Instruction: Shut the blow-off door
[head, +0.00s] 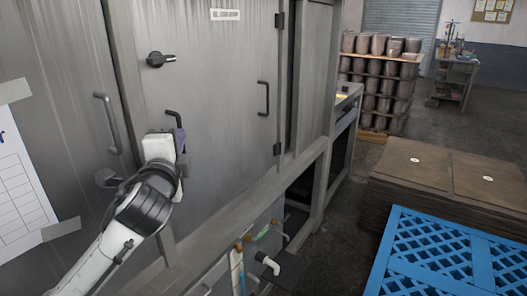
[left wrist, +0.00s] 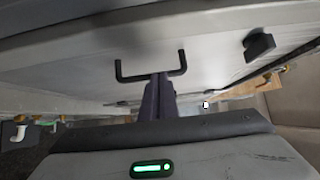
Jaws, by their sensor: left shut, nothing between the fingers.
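The grey metal door (head: 215,75) with a small label plate (head: 225,15) fills the middle of the head view. It looks about flush with its frame, though I cannot tell if it is fully closed. A black knob latch (head: 160,60) sits at its upper left; a black knob also shows in the left wrist view (left wrist: 258,45). A black handle (head: 175,117) stands just above my left gripper (head: 180,143). In the left wrist view, the shut, empty purple fingers (left wrist: 158,95) point at the middle of a black handle (left wrist: 124,77); contact is unclear. My right gripper is out of view.
Another black handle (head: 263,98) is on the door's right side, near the hinges. A grey handle (head: 107,122) is on the left panel. Pipes and valves (head: 268,263) stick out below. A blue lattice pallet (head: 440,255) and brown stacks (head: 450,180) stand right; floor between is clear.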

